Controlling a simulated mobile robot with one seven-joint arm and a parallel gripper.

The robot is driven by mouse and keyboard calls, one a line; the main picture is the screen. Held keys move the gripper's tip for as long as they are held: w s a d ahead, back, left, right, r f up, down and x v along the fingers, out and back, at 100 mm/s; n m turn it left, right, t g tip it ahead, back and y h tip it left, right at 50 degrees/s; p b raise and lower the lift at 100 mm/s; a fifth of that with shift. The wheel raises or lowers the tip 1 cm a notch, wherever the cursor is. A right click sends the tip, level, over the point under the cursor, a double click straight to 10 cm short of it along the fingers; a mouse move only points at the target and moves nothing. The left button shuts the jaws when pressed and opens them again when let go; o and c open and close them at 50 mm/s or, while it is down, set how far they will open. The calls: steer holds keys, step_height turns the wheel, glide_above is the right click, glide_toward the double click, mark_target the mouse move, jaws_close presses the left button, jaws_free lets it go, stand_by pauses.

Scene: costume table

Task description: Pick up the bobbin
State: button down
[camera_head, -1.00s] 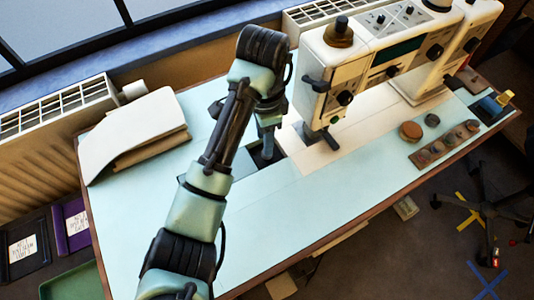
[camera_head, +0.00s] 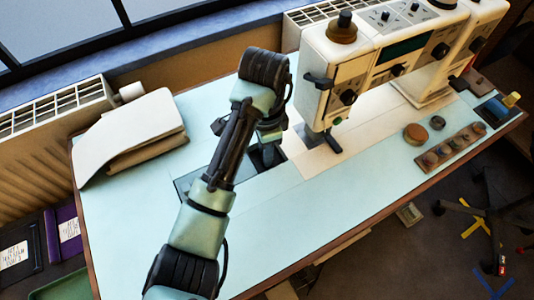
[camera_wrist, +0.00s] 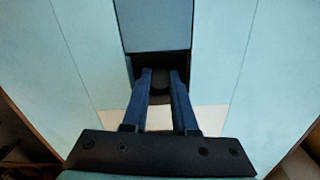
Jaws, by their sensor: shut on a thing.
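My gripper (camera_head: 267,154) points down at a dark rectangular opening in the table beside the sewing machine. In the wrist view, its two blue fingers (camera_wrist: 161,76) reach to the opening (camera_wrist: 180,63). They are closed on a small dark round thing, which I take for the bobbin (camera_wrist: 161,82). Its lower part and details are lost in shadow, and I cannot tell whether it is clear of the opening. In the head view the bobbin is hidden by the gripper.
The sewing machine (camera_head: 375,60) stands close on the right, its foot (camera_head: 331,141) near the opening. A round tin (camera_head: 415,133) and a brown rack (camera_head: 450,148) of small round things lie on the right. The front table top is clear.

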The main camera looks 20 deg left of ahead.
step_height(320, 180, up, 10)
steer(key=p, duration=0.7)
stand_by(0.6)
